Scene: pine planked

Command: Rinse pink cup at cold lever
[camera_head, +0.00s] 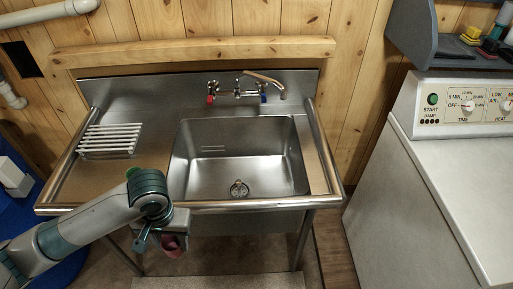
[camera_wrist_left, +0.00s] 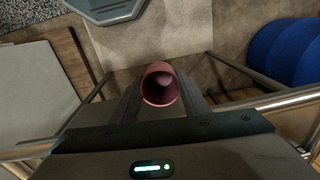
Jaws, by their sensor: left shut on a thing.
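The pink cup (camera_head: 174,245) is in front of the sink's front rail, below its height in the head view. My left gripper (camera_head: 172,238) is shut on it. In the left wrist view the cup (camera_wrist_left: 160,86) sits between the two dark fingers, its open mouth facing the camera. The steel sink basin (camera_head: 240,165) is empty, with a drain at its bottom. The faucet (camera_head: 240,92) is on the backsplash, with a red-marked lever (camera_head: 211,92) at left and a blue-marked cold lever (camera_head: 263,91) at right. The spout points right. My right gripper is not seen.
A white rack (camera_head: 108,140) lies on the left drainboard. The round front rail (camera_head: 255,204) runs between my left gripper and the basin. A white dryer (camera_head: 430,180) stands at the right, and a blue object (camera_head: 20,205) at the left.

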